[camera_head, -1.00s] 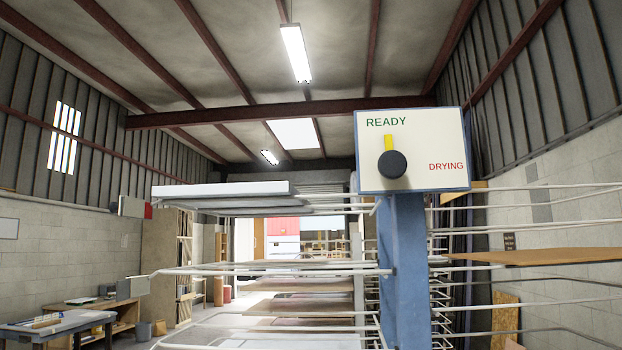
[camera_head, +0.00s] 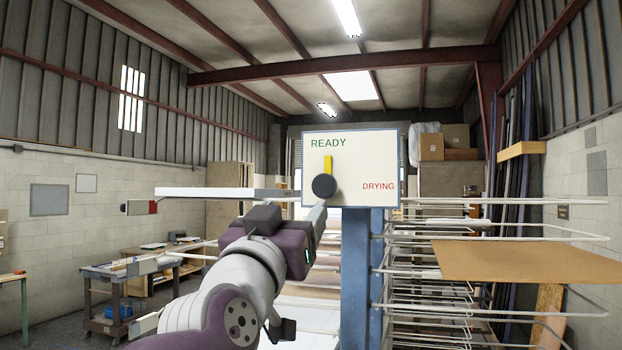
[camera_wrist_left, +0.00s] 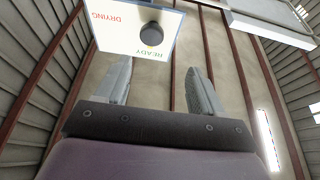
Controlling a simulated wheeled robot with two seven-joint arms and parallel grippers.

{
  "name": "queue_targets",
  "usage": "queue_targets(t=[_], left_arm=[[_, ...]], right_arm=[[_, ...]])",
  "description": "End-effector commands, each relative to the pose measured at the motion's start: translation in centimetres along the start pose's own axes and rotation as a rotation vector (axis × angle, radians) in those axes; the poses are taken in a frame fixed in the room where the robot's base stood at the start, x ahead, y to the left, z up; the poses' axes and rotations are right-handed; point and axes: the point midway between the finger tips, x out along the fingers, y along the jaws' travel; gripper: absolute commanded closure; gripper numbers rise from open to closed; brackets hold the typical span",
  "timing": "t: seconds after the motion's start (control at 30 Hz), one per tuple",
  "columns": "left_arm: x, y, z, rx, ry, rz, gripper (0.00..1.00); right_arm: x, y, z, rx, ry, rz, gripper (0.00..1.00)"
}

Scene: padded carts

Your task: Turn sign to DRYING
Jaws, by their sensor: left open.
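The white sign (camera_head: 372,160) with a blue edge stands on a blue post (camera_head: 355,265). It reads READY at the upper left in green and DRYING at the lower right in red. Its black round knob (camera_head: 324,186) has a yellow pointer (camera_head: 328,165) that points up, toward READY. My left gripper (camera_head: 318,212) is just below and in front of the sign, near the knob, its fingers partly hidden by my wrist. In the left wrist view the open, empty fingers (camera_wrist_left: 158,85) are apart from the knob (camera_wrist_left: 151,33). My right gripper is out of view.
Wire rack shelves (camera_head: 430,285) flank the post, with a brown board (camera_head: 530,262) sticking out to the right. A pale panel (camera_head: 225,192) lies on the left. A work cart (camera_head: 115,285) stands further left on open floor.

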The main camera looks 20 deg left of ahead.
Motion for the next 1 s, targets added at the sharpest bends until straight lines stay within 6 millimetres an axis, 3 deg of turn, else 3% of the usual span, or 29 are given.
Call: queue_targets(t=[0.2,0.33,0.5,0.77,0.83,0.93,1.0], left_arm=[[6.2,0.0,-0.4,0.001,-0.004,0.0,0.32],[8.5,0.0,-0.3,0.001,-0.005,0.001,0.32],[9.8,0.0,0.0,0.0,-0.004,0.001,0.32],[10.0,0.0,0.3,0.0,-0.005,0.001,0.32],[10.0,0.0,0.3,0.0,-0.005,0.001,0.48],[10.0,0.1,0.3,0.0,-0.005,0.002,0.81],[10.0,0.0,0.3,0.0,-0.006,0.001,0.86]], right_arm=[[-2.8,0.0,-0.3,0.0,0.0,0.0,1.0],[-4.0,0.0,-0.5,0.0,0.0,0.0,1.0],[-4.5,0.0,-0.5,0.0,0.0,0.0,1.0],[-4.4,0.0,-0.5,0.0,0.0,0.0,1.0],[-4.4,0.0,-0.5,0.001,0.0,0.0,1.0],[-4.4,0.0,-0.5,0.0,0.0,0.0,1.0],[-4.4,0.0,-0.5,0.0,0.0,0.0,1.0]])
